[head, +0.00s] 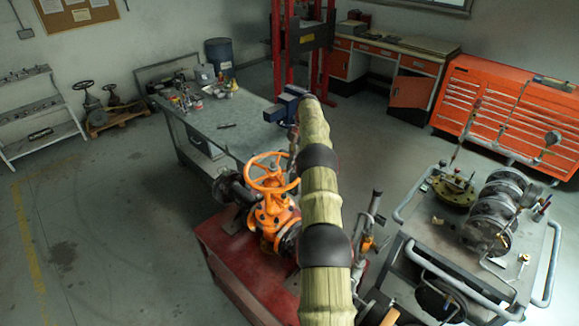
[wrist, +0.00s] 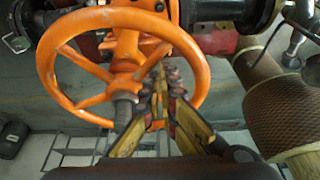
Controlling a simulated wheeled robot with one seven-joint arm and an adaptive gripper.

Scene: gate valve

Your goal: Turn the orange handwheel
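The orange handwheel (head: 268,184) tops an orange gate valve (head: 270,228) left of my arm in the head view. In the wrist view the handwheel (wrist: 52,62) fills the left half, with its spokes and hub showing. My gripper (wrist: 161,82) reaches in from the bottom, its yellow and black fingers at the wheel's lower right rim. The fingertips lie close together, and orange shows between the fingers. I cannot tell whether they press on the rim. In the head view my arm hides most of the gripper.
The valve stands on a red bench (head: 222,262). A grey worktable (head: 235,140) with tools stands behind it. A cart (head: 410,240) with metal parts is to the right. A ridged brown cylinder (wrist: 285,110) is close on the gripper's right.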

